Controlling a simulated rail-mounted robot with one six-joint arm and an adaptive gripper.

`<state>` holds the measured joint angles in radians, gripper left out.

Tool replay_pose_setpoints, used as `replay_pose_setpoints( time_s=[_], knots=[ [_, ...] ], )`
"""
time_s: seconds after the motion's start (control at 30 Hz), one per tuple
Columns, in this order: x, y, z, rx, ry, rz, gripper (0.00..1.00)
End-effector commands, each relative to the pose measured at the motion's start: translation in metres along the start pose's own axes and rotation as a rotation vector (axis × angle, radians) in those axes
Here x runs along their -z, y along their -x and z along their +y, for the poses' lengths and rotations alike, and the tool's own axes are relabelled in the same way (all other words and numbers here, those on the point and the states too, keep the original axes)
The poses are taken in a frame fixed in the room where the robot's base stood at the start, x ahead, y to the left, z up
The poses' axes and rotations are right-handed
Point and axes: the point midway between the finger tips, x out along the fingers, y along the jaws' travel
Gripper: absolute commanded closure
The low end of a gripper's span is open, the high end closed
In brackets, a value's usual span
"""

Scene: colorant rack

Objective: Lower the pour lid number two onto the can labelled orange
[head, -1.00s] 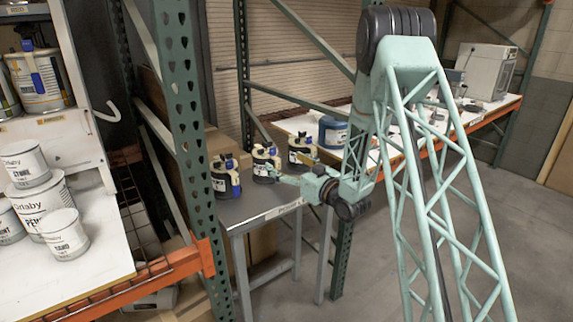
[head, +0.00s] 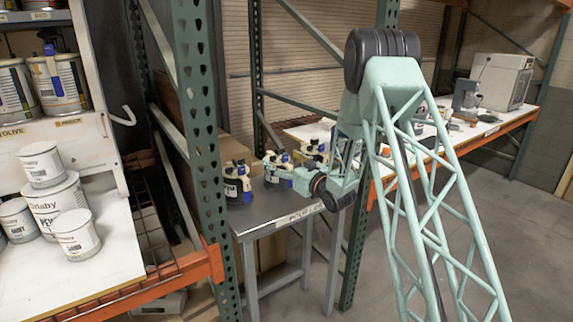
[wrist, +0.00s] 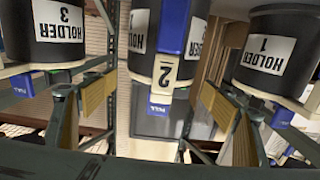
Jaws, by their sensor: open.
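Pour lid number two sits on the black holder in the middle of the wrist view, with a cream tag marked 2 (wrist: 165,71) and a blue handle (wrist: 174,25). It is also the middle of three units on the grey table in the head view (head: 276,167). My gripper (wrist: 152,110) is open, its yellow-padded fingers spread wide either side of the tag and apart from it. In the head view my gripper (head: 299,179) is beside this middle unit. Cans with coloured bands stand on the upper left shelf (head: 64,84); I cannot read which is labelled orange.
Holder 3 (wrist: 68,20) and holder 1 (wrist: 266,50) flank the middle one closely. A green rack post (head: 200,150) stands between the table (head: 262,222) and the left shelf. White cans (head: 52,205) stand on the lower shelf.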

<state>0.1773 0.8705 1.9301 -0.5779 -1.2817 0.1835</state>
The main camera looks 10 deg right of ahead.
Motion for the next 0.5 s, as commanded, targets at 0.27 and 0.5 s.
replay_pose_setpoints(
  time_s=[0.27, 0.5],
  knots=[
    [0.000, -0.019, 0.000, 0.000, 0.000, 0.001, 0.22],
    [0.000, -0.022, 0.000, 0.000, 0.000, 0.000, 0.22]
  ],
)
